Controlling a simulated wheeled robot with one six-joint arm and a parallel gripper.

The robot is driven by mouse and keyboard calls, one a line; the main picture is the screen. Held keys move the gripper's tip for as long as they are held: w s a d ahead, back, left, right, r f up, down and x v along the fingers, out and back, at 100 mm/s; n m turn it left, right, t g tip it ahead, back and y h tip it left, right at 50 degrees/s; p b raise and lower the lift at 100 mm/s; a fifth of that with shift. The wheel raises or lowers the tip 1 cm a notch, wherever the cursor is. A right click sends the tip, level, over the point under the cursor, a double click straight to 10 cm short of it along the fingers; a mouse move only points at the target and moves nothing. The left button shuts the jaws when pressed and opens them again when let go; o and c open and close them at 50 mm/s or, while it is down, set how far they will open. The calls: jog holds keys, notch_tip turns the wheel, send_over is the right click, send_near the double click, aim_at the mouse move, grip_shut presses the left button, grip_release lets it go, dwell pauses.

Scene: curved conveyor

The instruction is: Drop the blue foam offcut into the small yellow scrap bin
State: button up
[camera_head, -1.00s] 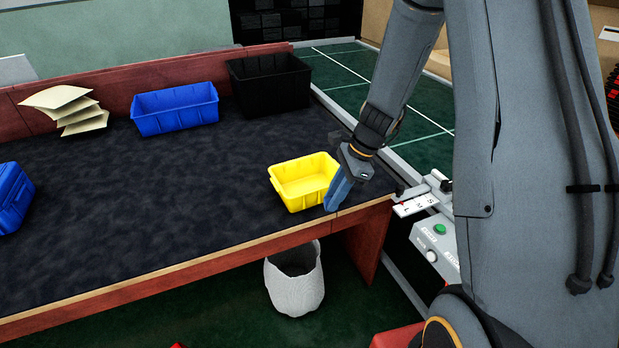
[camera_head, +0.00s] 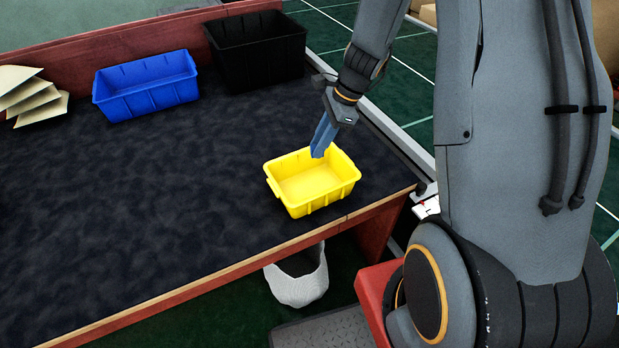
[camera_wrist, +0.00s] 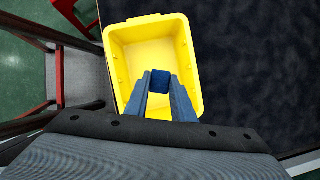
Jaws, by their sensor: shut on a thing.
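The small yellow bin (camera_head: 312,182) stands on the dark tabletop near its front right corner. Its inside looks empty in the head view. The offcut appears over the open inside of the yellow bin (camera_wrist: 187,75). In the head view the offcut cannot be told apart from the blue fingers.
A larger blue bin (camera_head: 148,90) and a black bin (camera_head: 257,55) stand at the back of the table (camera_head: 150,190). Cream sheets (camera_head: 30,97) lie at the back left. A whitish waste basket (camera_head: 300,285) stands on the floor below the front edge. The table's middle is clear.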

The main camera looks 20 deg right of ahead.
notch_tip(320, 180, down, 6)
jog(key=b, duration=0.5)
jog(key=shift+r, duration=0.1)
jog(key=o, duration=1.1)
jog(key=shift+c, duration=0.2)
jog(key=shift+r, duration=0.1)
jog(key=b+v, duration=0.1)
jog(key=v, duration=0.6)
jog(key=shift+d+r, duration=0.2)
jog(key=shift+r, duration=0.1)
jog(key=shift+s, duration=0.1)
